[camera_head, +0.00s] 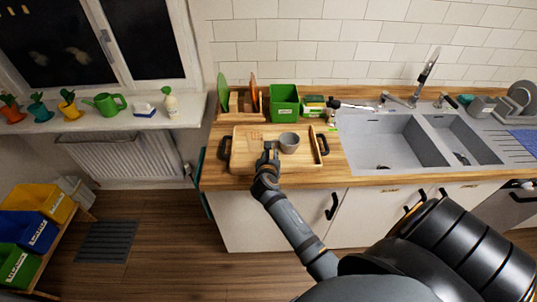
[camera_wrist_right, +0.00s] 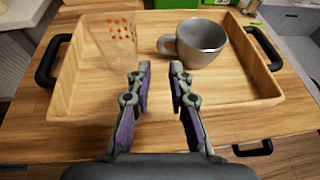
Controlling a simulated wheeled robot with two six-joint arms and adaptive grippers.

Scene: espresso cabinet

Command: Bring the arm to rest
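My right gripper (camera_head: 269,150) reaches over the front of a wooden tray (camera_head: 241,168) on the counter. In the right wrist view the same gripper (camera_wrist_right: 160,72) has its two fingers apart with nothing between them. A grey mug (camera_head: 289,141) stands in the tray, and its handle points left in the right wrist view (camera_wrist_right: 201,42). A clear glass with an orange pattern (camera_wrist_right: 110,40) stands in the tray left of the mug. The fingertips are in front of the mug and glass, apart from both. My left gripper is not in view.
The tray has black handles at both ends. Behind it stand a green bin (camera_head: 284,102) and a wooden rack with plates (camera_head: 239,108). A sink (camera_head: 385,142) is to the right. A windowsill with pots and a green watering can (camera_head: 105,103) is left. Crates (camera_head: 36,198) stand lower left.

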